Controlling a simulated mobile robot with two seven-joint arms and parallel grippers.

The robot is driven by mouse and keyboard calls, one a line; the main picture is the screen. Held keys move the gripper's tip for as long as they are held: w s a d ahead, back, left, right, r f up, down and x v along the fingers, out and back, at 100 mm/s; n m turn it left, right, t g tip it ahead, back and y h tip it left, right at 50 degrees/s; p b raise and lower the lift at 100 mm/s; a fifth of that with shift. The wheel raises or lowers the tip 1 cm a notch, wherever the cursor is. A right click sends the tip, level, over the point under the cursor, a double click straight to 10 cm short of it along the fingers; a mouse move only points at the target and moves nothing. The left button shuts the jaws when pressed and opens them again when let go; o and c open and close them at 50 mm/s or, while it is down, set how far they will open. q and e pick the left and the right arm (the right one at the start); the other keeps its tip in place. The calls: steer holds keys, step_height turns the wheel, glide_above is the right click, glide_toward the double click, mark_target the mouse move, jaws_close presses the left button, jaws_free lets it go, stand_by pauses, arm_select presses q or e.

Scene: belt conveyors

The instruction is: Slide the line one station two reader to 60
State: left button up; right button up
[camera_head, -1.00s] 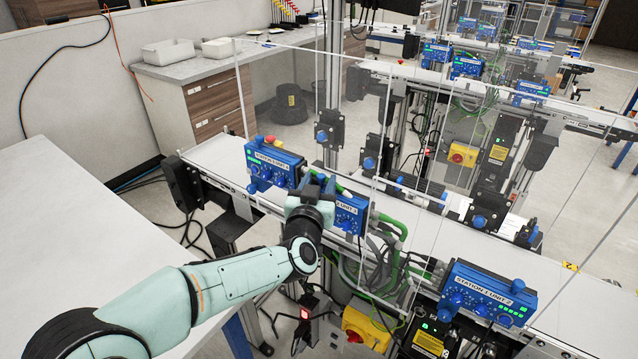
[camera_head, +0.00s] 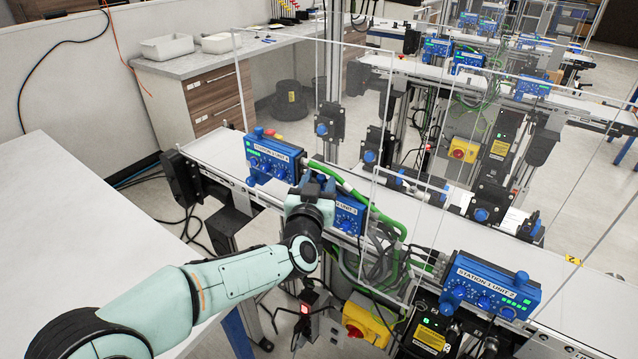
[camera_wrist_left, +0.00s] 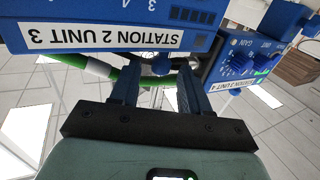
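Blue control units with knobs and white labels line the near conveyor. My left gripper (camera_head: 319,180) is at the middle unit (camera_head: 349,212), partly covering it. In the wrist view that unit, labelled "STATION 2 UNIT 3" (camera_wrist_left: 110,38), fills the upper left. Another unit (camera_head: 272,157) stands to the left and a further one (camera_head: 490,285) to the right. No scale value is readable. My right gripper is not in view.
A green hose (camera_head: 375,198) runs behind the gripper. Clear panels and thin posts stand over the near conveyor (camera_head: 570,290). A yellow box (camera_head: 365,322) sits below it. A white table (camera_head: 70,235) is at the left; a bench with white trays (camera_head: 168,47) is behind.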

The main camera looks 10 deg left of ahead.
arm_select(q)
steer(key=shift+s+f, duration=0.1)
steer(key=shift+s, duration=0.4)
steer(key=s+b, duration=0.2)
steer(key=s, duration=1)
steer(key=shift+s+d, duration=0.2)
steer(key=shift+d, duration=0.1)
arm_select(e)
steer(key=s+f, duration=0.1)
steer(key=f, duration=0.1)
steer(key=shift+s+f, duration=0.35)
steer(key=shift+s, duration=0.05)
